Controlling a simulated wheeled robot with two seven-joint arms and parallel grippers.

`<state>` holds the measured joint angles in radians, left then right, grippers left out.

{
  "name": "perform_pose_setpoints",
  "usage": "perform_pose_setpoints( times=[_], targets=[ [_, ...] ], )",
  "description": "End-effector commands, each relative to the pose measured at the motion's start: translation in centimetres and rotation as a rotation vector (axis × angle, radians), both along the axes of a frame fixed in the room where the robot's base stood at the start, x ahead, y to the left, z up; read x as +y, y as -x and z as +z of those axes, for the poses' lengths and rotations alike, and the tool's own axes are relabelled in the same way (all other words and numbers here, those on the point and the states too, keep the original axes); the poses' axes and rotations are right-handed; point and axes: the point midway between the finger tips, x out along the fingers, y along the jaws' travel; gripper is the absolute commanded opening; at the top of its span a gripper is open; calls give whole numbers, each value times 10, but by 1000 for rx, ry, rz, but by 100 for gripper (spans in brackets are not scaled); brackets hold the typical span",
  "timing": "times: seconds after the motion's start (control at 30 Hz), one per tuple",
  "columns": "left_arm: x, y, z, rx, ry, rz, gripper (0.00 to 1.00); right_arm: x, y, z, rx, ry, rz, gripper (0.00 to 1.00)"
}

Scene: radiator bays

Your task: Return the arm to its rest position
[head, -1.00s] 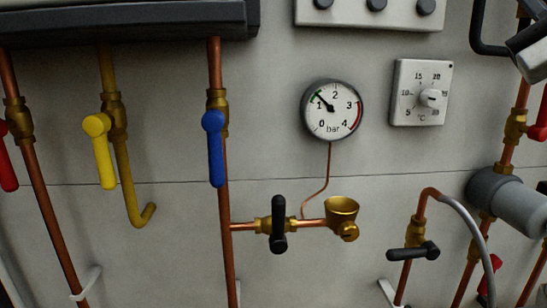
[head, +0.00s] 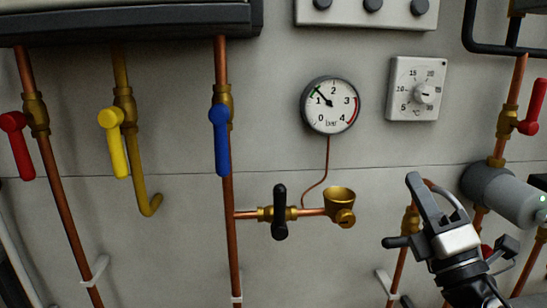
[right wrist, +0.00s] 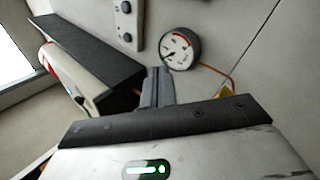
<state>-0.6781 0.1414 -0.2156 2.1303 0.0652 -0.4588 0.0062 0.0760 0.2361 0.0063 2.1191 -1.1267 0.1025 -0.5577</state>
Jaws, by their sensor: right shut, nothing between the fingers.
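My right gripper (head: 417,192) is in the lower right of the head view, in front of the wall. Its dark fingers are together and hold nothing. It covers part of a copper pipe and a hose behind it. In the right wrist view the closed fingers (right wrist: 156,88) point toward the wall, with the pressure gauge (right wrist: 180,50) just to their right. My left gripper is not in the head view.
The head view shows the pressure gauge (head: 330,104), a thermostat (head: 416,88), red (head: 17,145), yellow (head: 113,142) and blue (head: 220,139) handles, and a black-handled valve (head: 280,212) beside a brass cup (head: 340,200).

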Motion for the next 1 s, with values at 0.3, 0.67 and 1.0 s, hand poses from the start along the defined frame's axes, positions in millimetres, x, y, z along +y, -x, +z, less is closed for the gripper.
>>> perform_pose_setpoints(
  times=[0.3,0.67,1.0],
  targets=[
    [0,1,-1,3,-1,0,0,22,58,-241,792,-1141,214,0],
    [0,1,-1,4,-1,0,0,78,174,-371,1262,-1903,72,0],
    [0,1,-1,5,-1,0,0,83,184,-378,1294,-1964,53,0]
  ],
)
